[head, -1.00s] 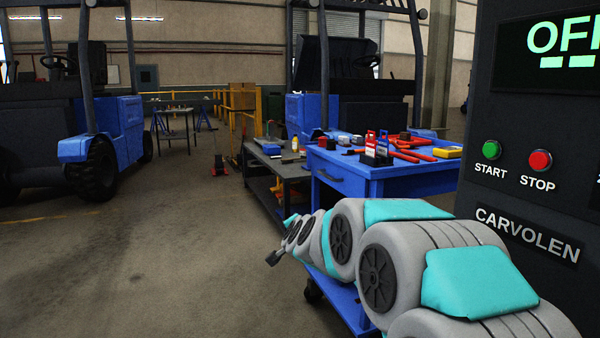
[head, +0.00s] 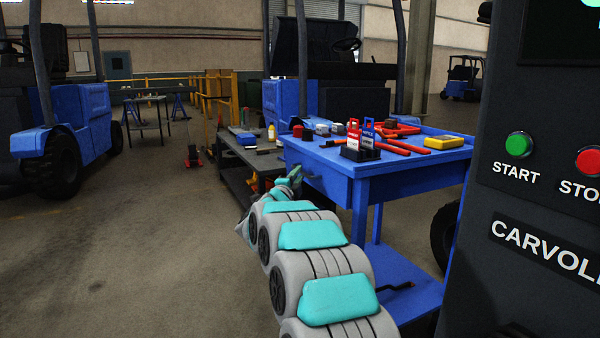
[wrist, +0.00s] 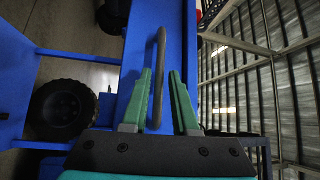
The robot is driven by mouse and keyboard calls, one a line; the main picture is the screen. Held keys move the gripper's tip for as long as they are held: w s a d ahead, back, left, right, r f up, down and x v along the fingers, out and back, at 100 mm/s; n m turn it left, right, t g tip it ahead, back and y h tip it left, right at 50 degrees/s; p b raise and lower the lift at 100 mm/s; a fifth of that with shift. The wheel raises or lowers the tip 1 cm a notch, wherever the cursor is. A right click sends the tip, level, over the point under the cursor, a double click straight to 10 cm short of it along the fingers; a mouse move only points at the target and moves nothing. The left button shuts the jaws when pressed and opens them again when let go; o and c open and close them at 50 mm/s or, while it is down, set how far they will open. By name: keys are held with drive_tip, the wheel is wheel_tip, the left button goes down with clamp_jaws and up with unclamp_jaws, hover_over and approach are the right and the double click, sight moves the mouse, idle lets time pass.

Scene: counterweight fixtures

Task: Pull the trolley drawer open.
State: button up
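The blue trolley (head: 419,174) stands right of centre in the head view, with its drawer front (head: 335,186) facing left. The drawer looks shut. In the wrist view the drawer front (wrist: 138,35) runs upright, and its dark bar handle (wrist: 158,60) stands out from it. My gripper (wrist: 162,73) has its two green fingers apart, one on each side of the handle's line. The handle lies nearer the left finger; whether it touches is unclear. In the head view my gripper (head: 294,175) is at the drawer front, partly hidden by my arm.
Red and blue holders, red tools and a yellow case (head: 444,142) lie on the trolley top. A grey workbench (head: 240,155) stands behind it. A dark control cabinet (head: 540,230) closes the right side. The floor at left is open, with a forklift (head: 60,130) beyond.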

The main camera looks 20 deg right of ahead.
sight(301, 172)
drive_tip(key=shift+x, duration=1.55)
drive_tip(key=shift+f, duration=0.1)
drive_tip(key=shift+c, duration=0.2)
clamp_jaws()
